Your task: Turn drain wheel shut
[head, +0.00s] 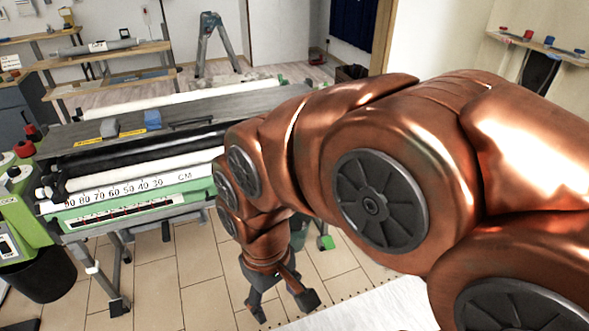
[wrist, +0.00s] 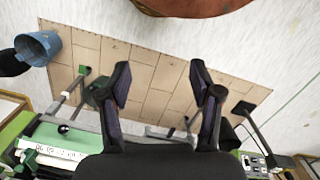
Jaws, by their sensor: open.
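The wallpaper paster (head: 130,205), green and white with a centimetre scale, stands at the left in the head view. Part of it shows at the lower left of the wrist view (wrist: 60,140). I cannot make out a drain wheel for certain in either view; red knobs (head: 24,149) show at the paster's left end. My gripper (head: 282,303) points down over the tiled floor, to the right of the paster and apart from it. In the wrist view my gripper (wrist: 160,82) has its two fingers spread with nothing between them.
A black bin (head: 40,275) stands below the paster's left end. A grey-blue bucket (wrist: 38,47) shows in the wrist view. The table's legs (head: 118,300) reach the floor. A grey tabletop (head: 215,108) lies behind the paster. Tiled floor (head: 190,265) is open in front.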

